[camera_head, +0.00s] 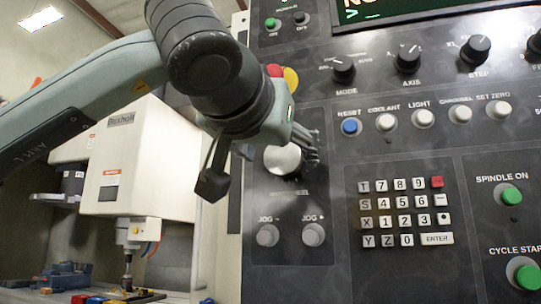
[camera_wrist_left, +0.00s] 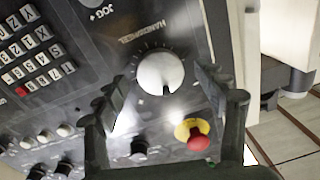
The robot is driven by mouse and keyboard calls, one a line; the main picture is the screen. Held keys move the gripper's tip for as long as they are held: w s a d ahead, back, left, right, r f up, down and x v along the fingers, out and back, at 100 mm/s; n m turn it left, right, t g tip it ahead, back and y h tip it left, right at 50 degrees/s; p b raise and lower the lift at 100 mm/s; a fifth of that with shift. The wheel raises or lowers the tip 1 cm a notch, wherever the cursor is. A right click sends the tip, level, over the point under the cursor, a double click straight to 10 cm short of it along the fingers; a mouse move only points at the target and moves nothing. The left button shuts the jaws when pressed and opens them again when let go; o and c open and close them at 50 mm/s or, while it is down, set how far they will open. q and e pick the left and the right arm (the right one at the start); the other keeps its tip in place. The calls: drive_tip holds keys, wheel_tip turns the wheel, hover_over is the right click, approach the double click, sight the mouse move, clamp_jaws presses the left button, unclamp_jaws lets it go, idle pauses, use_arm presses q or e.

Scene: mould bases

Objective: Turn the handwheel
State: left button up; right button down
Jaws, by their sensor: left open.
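The handwheel is a round silver knob (camera_head: 283,160) on the dark control panel, above the two JOG buttons, partly hidden behind my left gripper in the head view. In the left wrist view the handwheel (camera_wrist_left: 160,74) shows whole, with a dark notch on its rim and a ring of tick marks around it. My left gripper (camera_head: 306,147) is open at the panel, close to the handwheel. In the left wrist view its two fingers (camera_wrist_left: 160,90) stand apart, one on each side of the knob. I cannot tell whether they touch it. My right gripper is not in view.
A red and yellow emergency stop button (camera_wrist_left: 197,134) sits close to one finger. JOG buttons (camera_head: 291,235), a keypad (camera_head: 407,212), a row of round buttons (camera_head: 424,117) and mode knobs (camera_head: 408,59) surround the handwheel. A white milling machine (camera_head: 140,160) stands at the left.

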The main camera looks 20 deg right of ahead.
use_arm(q)
drive_tip(key=shift+w+d, duration=0.3)
drive_tip(key=shift+w, duration=0.05)
drive_tip(key=shift+c, duration=0.5)
drive_tip(key=c, duration=1.1)
drive_tip(key=shift+o, duration=0.2)
